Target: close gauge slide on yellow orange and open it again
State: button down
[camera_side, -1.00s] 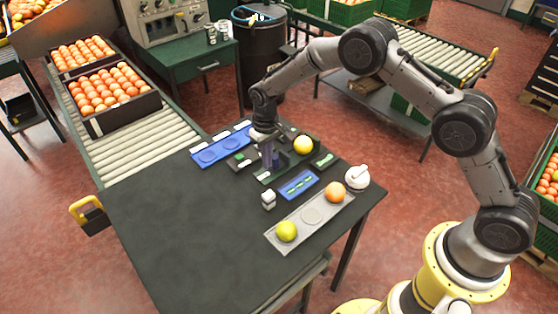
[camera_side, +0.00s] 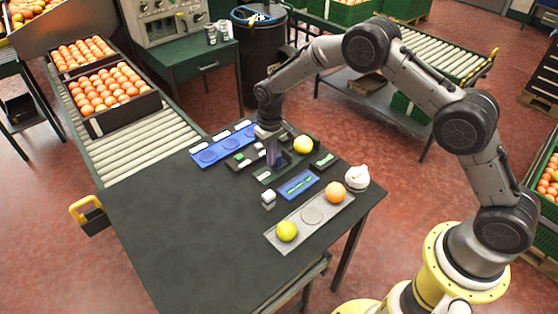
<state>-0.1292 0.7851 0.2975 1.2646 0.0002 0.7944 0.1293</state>
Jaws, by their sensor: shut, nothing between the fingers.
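A yellow orange (camera_side: 303,145) sits at the right part of the dark gauge (camera_side: 265,177) on the table. My gripper (camera_side: 273,163) points down over the gauge, to the left of the yellow orange and apart from it. Its fingers are shut with nothing between them. They are down at the gauge and hide part of it, so I cannot tell whether they touch the slide. A gap shows between the fingers and the yellow orange.
A grey tray (camera_side: 312,214) holds a yellow-green fruit (camera_side: 287,231) and an orange (camera_side: 335,192). A blue tray (camera_side: 208,154) lies behind left, a small blue plate (camera_side: 299,185) in front. A white cube (camera_side: 268,198) and a white round object (camera_side: 357,177) stand nearby. The table's left front is clear.

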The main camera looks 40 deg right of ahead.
aim_at(282, 150)
jog(key=shift+d, duration=2.2)
dwell(2.0)
jog(key=shift+a, duration=1.15)
jog(key=shift+r, duration=4)
